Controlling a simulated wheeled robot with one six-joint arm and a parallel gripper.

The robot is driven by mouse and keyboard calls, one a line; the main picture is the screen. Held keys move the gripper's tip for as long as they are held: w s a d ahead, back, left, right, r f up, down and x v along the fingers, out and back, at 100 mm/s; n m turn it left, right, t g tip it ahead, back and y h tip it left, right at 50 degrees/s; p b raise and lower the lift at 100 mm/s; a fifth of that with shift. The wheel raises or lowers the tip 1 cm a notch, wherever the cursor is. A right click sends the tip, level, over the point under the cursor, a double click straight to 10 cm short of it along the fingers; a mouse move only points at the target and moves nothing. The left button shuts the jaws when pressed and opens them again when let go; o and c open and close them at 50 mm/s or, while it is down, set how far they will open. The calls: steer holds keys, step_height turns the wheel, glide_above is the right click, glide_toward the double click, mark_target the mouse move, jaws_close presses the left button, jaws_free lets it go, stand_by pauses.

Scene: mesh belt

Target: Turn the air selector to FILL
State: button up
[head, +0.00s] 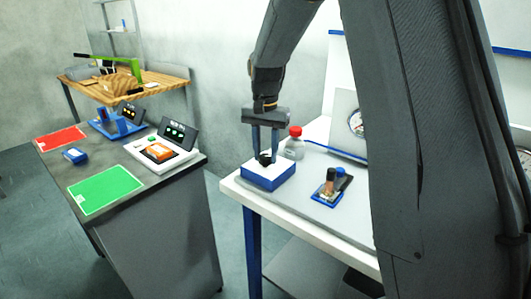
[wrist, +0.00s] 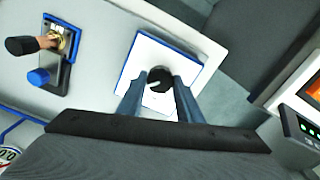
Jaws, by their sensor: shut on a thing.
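The air selector is a blue box (head: 268,178) with a white top and a black round knob (head: 265,158), on the front corner of the white bench. In the wrist view the knob (wrist: 160,81) shows a pale pointer mark directed to the lower left. My gripper (head: 265,153) points down over the box, with its fingers on either side of the knob. In the wrist view the fingers (wrist: 158,88) are shut on the knob. Lettering on the white top (wrist: 158,103) is too small to read, and part of it is hidden.
A blue-based fitting with a copper-coloured part (head: 329,187) is to the right. A dark table (head: 120,165) on the left holds a green mat (head: 105,190) and a scale-like device (head: 160,150). A gap separates it from the bench.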

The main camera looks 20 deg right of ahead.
steer(key=shift+n, duration=0.3)
steer(key=n+p, duration=0.1)
steer(key=n, duration=0.2)
steer(key=shift+r+n+p, duration=0.1)
steer(key=shift+n+p, duration=0.2)
steer(key=n+p, duration=0.1)
steer(key=n, duration=0.3)
steer(key=shift+n, duration=0.3)
steer(key=n+p, duration=0.1)
steer(key=n, duration=0.8)
steer(key=shift+a+p, duration=0.1)
steer(key=shift+p, duration=0.3)
steer(key=o, duration=1)
steer(key=shift+o, duration=0.2)
